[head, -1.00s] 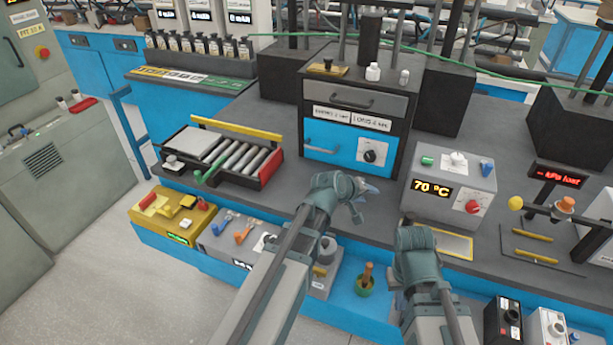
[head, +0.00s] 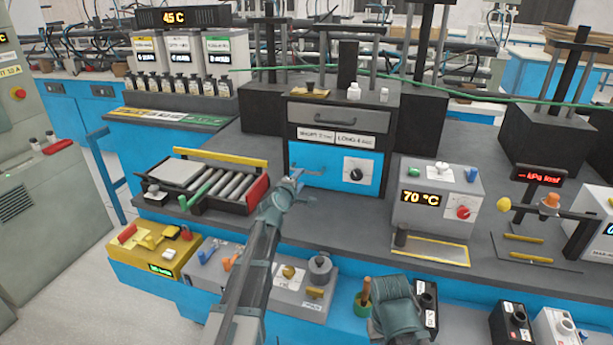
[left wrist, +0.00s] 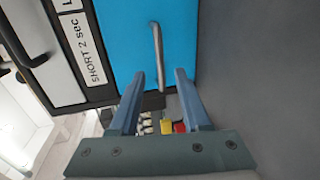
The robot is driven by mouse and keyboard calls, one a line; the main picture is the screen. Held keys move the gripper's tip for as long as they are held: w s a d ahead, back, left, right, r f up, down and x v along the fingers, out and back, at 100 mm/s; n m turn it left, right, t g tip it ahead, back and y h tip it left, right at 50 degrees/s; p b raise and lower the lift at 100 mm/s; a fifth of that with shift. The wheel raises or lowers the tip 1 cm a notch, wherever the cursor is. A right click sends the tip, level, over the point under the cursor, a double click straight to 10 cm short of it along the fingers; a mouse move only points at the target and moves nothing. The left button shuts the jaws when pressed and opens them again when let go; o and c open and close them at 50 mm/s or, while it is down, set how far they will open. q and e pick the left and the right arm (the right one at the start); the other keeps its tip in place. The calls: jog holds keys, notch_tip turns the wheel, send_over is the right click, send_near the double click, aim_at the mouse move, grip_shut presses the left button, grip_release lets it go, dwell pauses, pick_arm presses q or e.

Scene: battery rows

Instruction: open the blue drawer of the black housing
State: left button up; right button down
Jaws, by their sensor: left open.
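The black housing (head: 384,147) stands on the grey bench in the middle of the head view. Its lower front is the blue drawer (head: 326,170), which is closed. The drawer has a slim metal handle (left wrist: 158,58) on its left part and a black-and-white dial (head: 358,169) on its right. My left gripper (head: 296,181) is in front of the drawer's left part. In the left wrist view its fingers (left wrist: 158,88) are apart and empty, with the handle just beyond them. My right arm shows at the bottom of the head view, but its jaws cannot be made out.
A grey drawer (head: 340,118) with a black handle sits above the blue one. A roller rack (head: 210,180) with a yellow bar stands to the left, and a 70 °C box (head: 430,205) to the right. Bare bench lies between the housing and that box.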

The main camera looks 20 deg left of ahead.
aim_at(306, 172)
pick_arm(q)
jog(key=b+x, duration=0.1)
jog(key=x, duration=0.7)
jog(key=shift+c, duration=0.3)
grip_shut()
dwell(1.0)
